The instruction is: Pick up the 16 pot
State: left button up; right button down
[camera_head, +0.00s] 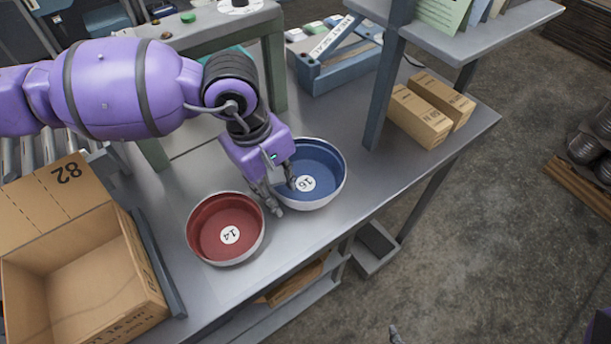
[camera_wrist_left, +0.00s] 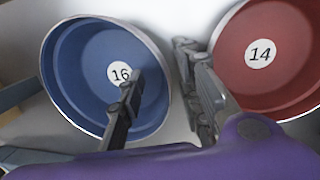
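The blue pot (camera_head: 322,160) with a white "16" label stands upright on the grey table. It also shows in the left wrist view (camera_wrist_left: 90,58). My left gripper (camera_head: 282,198) is at its near left rim, fingers pointing down. In the left wrist view, the gripper (camera_wrist_left: 160,72) has one finger over the blue inside and the other outside, between the two pots. The fingers are apart with the rim between them; I see no grip on it. Of my right gripper, only a small tip (camera_head: 395,334) shows at the bottom edge.
A red pot (camera_head: 207,216) labelled "14" stands close on the left, near the outer finger. An open cardboard box (camera_head: 75,225) stands at the left. Two small cartons (camera_head: 419,116) lie at the right beside a shelf post (camera_head: 387,85). The table's front edge is near the pots.

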pick_arm(q)
jog(key=shift+d+f, duration=0.1)
jog(key=shift+f, duration=0.15)
grip_shut()
dwell(0.3)
